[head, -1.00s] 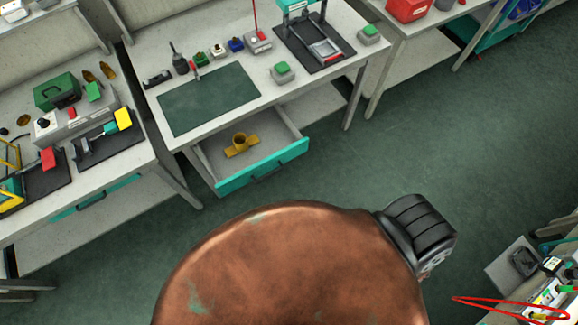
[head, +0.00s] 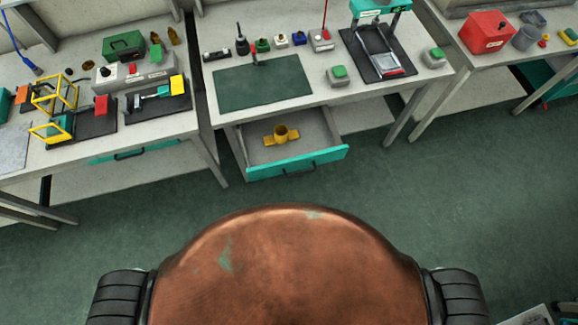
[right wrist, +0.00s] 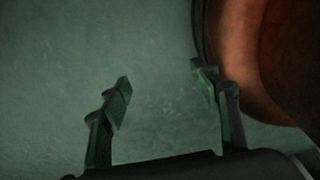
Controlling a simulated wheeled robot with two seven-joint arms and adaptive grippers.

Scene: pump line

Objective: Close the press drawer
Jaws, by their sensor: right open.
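The press drawer (head: 297,164) has a teal front with a dark handle and stands pulled out under the middle bench. A yellow part with a round collar (head: 281,136) lies inside it. The press (head: 380,42), with a teal head, stands on a black mat at the right of that bench. My right gripper (right wrist: 166,95) is open and empty in the right wrist view, with only the green floor behind it and my copper body beside it. Neither gripper shows in the head view, and both are away from the drawer.
The left bench (head: 160,128) carries a green box, yellow frames and a shut teal drawer. The middle bench holds a green mat (head: 262,86) and several small items. A red box (head: 487,32) stands on the right bench. The floor (head: 420,215) before the drawer is clear.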

